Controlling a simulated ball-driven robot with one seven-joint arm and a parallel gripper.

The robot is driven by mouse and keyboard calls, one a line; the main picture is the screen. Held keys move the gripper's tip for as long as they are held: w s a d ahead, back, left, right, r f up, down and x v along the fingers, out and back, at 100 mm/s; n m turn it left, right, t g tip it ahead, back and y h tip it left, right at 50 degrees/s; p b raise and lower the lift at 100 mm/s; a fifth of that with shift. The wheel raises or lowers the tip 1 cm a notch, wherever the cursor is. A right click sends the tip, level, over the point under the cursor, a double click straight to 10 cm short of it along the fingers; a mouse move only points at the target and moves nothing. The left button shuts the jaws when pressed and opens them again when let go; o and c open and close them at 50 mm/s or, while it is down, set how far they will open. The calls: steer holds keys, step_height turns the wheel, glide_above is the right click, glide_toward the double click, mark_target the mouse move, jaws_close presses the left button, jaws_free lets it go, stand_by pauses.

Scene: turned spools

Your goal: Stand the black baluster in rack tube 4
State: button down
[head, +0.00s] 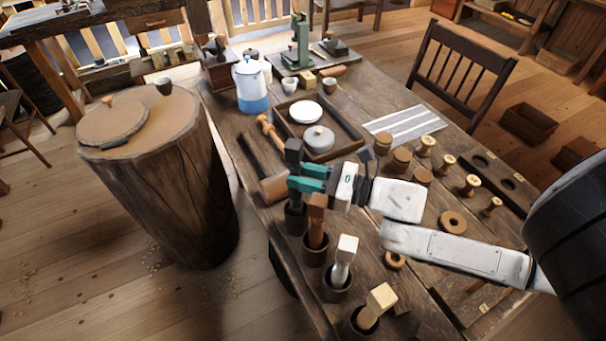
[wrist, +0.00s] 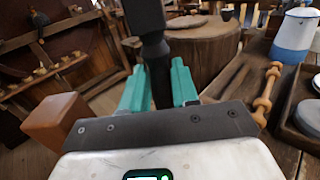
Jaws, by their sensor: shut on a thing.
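The black baluster (head: 293,152) stands upright between the teal fingers of my gripper (head: 308,178), which is shut on it. In the wrist view, the black baluster (wrist: 146,18) rises between the fingers (wrist: 158,88). Its lower part shows dark below the fingers, at the dark rack tube (head: 296,220) farthest back in the row; how deep it sits is hard to tell. Nearer tubes hold a red-brown baluster (head: 317,208), a white one (head: 346,250) and a pale wood one (head: 378,300). I cannot read any tube numbers.
A wooden mallet (head: 273,187) lies just left of the gripper. A tray (head: 345,143) with a plate and lidded pot, a blue-white jug (head: 250,85) and several small spools (head: 470,186) are on the bench. A log stump (head: 165,190) stands to the left.

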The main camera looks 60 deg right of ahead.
steer(key=shift+f+b, duration=0.95)
steer(key=shift+f, duration=0.2)
steer(key=c, duration=0.8)
jaws_free()
steer(key=shift+s+d+b, duration=0.35)
steer(key=shift+s+b, duration=0.05)
steer(key=shift+s, duration=1.4)
steer(key=shift+s+d+b, duration=0.35)
steer(key=shift+s, duration=1.4)
steer(key=shift+s+d+b, duration=0.35)
steer(key=shift+s+b, duration=0.05)
steer(key=shift+s, duration=1.4)
